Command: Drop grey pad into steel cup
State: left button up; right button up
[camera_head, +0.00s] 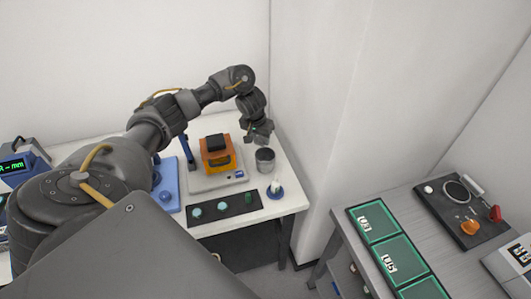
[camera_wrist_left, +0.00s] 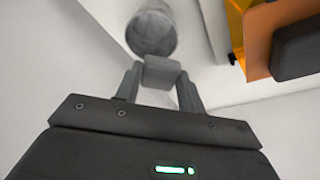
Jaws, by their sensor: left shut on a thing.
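The steel cup (camera_head: 265,160) stands on the white table near its right edge, and its round body also shows at the top of the left wrist view (camera_wrist_left: 152,32). My left gripper (camera_head: 260,137) is above and just behind the cup in the head view. In the left wrist view its two fingers (camera_wrist_left: 161,82) are shut on the grey pad (camera_wrist_left: 161,72), a small grey block. The pad appears just in front of the cup's near end in that view; I cannot tell the gap between them. My right gripper is not in view.
An orange device with a black top (camera_head: 217,153) stands on a grey base left of the cup. A second table (camera_head: 410,210) is at right.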

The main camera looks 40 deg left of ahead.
pick_arm(q)
jog(key=shift+f, duration=0.15)
jog(key=o, duration=1)
jog(key=shift+c, duration=0.2)
jog(key=shift+r, duration=0.3)
jog(key=p+v, duration=0.2)
jog(key=v, duration=0.2)
jog(key=shift+a+r, duration=0.1)
jog(key=shift+r, duration=0.25)
jog(key=shift+s+v, duration=0.2)
jog(key=shift+v, duration=2.6)
